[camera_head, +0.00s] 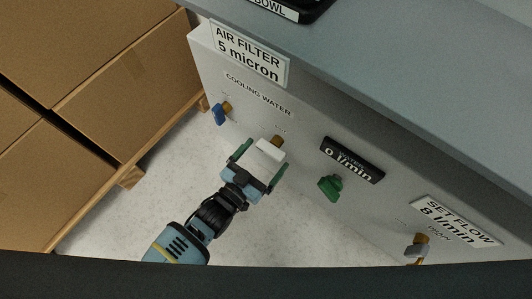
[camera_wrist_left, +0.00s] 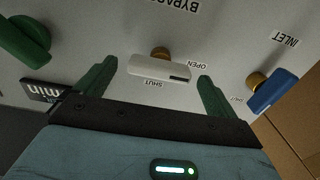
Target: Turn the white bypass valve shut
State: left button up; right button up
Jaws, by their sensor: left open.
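The white bypass valve handle (camera_head: 269,152) sits on a brass stem on the panel's front. In the left wrist view, the white handle (camera_wrist_left: 158,69) lies roughly level under the word BYPASS. Its dark-marked right end is near the OPEN label (camera_wrist_left: 197,65), and the SHUT label (camera_wrist_left: 155,84) is just below the handle. My left gripper (camera_head: 264,156) is open, with one green finger on each side of the handle. In the wrist view gaps show between the handle and both fingers. My right gripper is in neither view.
A blue inlet valve (camera_head: 220,113) is to the left and a green valve (camera_head: 330,188) to the right. A grey-handled valve (camera_head: 416,250) is farther right. A black 0 l/min display (camera_head: 352,160) is above the green valve. Cardboard boxes (camera_head: 120,100) stand at left.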

pick_arm(q)
jog(key=shift+w+d, duration=0.45)
jog(key=shift+w, duration=0.15)
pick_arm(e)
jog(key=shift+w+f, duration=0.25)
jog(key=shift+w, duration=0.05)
pick_arm(q)
jog(key=c, duration=1)
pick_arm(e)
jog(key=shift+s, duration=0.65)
